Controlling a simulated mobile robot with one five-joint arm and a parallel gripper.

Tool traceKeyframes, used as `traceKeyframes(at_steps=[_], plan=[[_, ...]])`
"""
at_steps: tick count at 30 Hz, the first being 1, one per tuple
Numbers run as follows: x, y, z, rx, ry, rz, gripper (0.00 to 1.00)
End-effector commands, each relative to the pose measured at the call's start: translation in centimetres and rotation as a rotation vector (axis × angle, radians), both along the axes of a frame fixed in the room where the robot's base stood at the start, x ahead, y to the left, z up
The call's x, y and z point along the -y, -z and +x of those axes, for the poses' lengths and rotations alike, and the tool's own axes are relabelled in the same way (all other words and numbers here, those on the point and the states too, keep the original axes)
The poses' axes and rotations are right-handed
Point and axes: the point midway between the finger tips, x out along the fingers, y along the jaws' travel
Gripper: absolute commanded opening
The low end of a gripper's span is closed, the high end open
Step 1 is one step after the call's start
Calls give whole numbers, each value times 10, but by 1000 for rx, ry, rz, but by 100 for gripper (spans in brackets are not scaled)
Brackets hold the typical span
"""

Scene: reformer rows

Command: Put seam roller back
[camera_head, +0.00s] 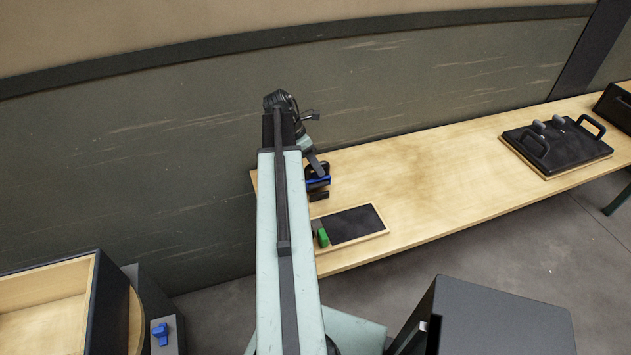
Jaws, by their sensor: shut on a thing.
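My gripper (315,166) is at the far left end of the wooden bench, partly hidden by my arm. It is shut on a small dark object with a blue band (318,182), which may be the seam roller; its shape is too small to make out. I cannot tell whether this object touches the bench. A shallow wood-rimmed tray (384,222) with a dark inlay lies just in front of it. A green block (322,237) is at the tray's left end, partly beside my arm.
The wooden bench (440,180) is clear in its middle. A black board with handles (565,150) and two grey knobs lies at the right, near a dark box (617,105). A wall runs behind the bench. An open wooden box (45,290) and a blue piece (160,333) are at lower left.

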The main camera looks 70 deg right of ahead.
Motion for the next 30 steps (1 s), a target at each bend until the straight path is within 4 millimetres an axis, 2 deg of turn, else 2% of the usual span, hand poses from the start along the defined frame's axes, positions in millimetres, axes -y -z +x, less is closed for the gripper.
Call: traceKeyframes(at_steps=[3,6,13,17,18,20,21,30], plan=[[0,25,0,0,0,0,0],[0,38,0,0,0,0,0],[0,33,1,0,-1,0,0],[0,38,1,-1,-1,0,0],[0,38,1,1,-1,0,22],[0,37,1,1,-1,0,39],[0,37,1,1,-1,0,41],[0,36,1,0,-2,0,41]])
